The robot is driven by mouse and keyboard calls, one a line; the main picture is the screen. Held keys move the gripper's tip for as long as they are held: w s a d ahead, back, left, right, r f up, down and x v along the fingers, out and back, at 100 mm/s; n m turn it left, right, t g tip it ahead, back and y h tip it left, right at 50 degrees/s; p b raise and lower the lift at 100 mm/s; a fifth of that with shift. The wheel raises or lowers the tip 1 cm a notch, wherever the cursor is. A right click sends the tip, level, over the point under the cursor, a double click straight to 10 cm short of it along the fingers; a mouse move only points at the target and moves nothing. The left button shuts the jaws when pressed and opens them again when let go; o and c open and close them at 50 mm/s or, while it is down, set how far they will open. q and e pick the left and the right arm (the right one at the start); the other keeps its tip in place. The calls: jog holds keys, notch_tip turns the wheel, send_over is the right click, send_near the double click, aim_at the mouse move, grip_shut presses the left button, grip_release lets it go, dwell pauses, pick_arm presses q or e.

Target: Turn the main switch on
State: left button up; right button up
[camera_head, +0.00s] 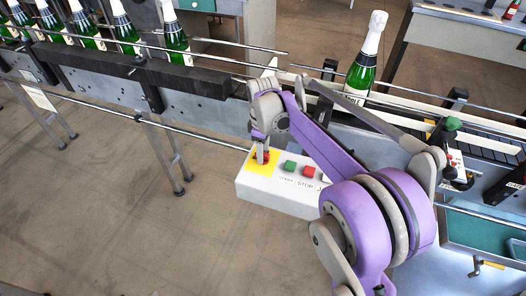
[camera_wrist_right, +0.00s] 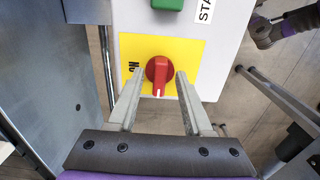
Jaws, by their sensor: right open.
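The main switch is a red rotary knob (camera_wrist_right: 158,70) on a yellow plate (camera_wrist_right: 190,52), at one end of a white control box (camera_head: 268,189). A white mark on the knob points towards my gripper in the wrist view. My right gripper (camera_wrist_right: 155,82) is open, with one finger on each side of the knob and a small gap showing on both sides. In the head view the right gripper (camera_head: 262,156) covers most of the knob over the yellow plate (camera_head: 253,165). My left gripper is not in view.
A green button (camera_head: 290,166) and a red button (camera_head: 309,171) sit beside the switch, above START and STOP labels. A conveyor with rails (camera_head: 200,85) runs behind the box. Several green bottles stand on it, one (camera_head: 362,75) right of my arm.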

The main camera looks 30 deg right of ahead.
jog(key=shift+f, duration=0.1)
grip_shut()
jog(key=shift+m, duration=0.3)
jog(key=m, duration=0.3)
jog(key=shift+m, duration=0.3)
jog(key=m, duration=0.4)
jog(key=shift+m+p, duration=0.3)
jog(key=m, duration=0.9)
jog(key=shift+m, duration=0.3)
